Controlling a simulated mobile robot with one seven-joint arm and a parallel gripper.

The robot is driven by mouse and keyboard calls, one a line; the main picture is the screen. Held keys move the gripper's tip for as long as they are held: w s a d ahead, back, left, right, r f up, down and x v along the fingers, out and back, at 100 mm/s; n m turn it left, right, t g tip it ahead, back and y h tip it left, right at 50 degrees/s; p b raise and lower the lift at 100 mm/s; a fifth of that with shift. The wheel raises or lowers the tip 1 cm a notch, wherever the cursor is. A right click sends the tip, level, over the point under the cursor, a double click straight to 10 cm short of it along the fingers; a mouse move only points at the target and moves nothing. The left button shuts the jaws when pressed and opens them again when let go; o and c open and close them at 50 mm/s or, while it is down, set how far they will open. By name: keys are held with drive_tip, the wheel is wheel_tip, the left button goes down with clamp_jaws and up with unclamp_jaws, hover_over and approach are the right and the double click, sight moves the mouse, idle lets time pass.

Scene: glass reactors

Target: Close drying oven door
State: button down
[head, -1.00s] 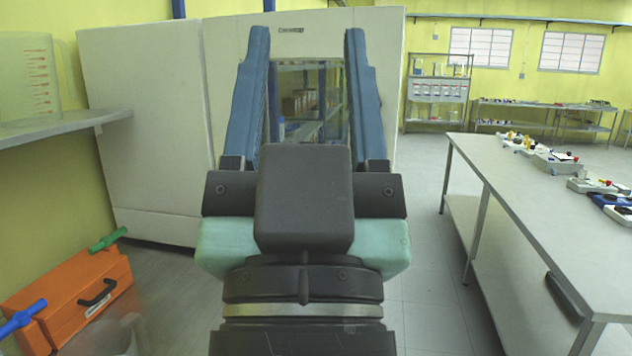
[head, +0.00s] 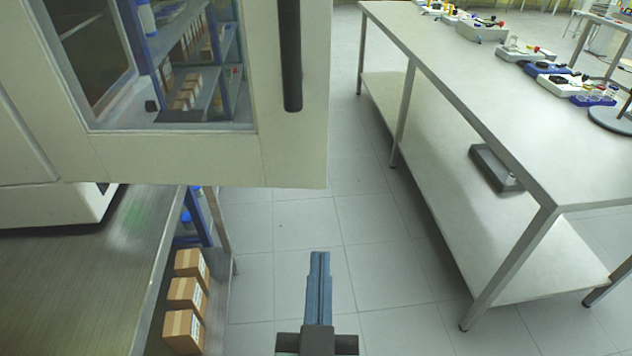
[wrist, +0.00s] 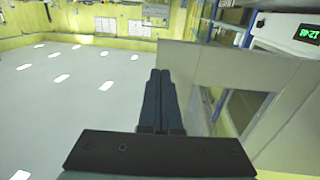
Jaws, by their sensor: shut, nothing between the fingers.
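The drying oven door (head: 200,160) is a thick cream panel with a window and a black vertical handle (head: 290,55), at the upper left of the head view. It appears swung out from the oven body (head: 50,205); how far is hard to judge. The door (wrist: 215,70) also shows right of my fingers in the wrist view, with the oven's green clock display (wrist: 308,34) at the upper right. My gripper (head: 319,256) is shut and empty, low in the head view, below and right of the door's lower corner. I see no contact with the door.
A grey bench (head: 110,260) stands under the oven, with cardboard boxes (head: 186,292) on a shelf at its right side. A long table (head: 480,85) with several small devices runs along the right. Clear tiled floor (head: 300,225) lies between them.

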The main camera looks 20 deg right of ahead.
sight(323, 181)
drive_tip(key=p+x, duration=0.4)
drive_tip(key=x, duration=0.9)
drive_tip(key=shift+w+r, duration=0.1)
drive_tip(key=shift+w, duration=0.05)
drive_tip(key=shift+d, duration=0.1)
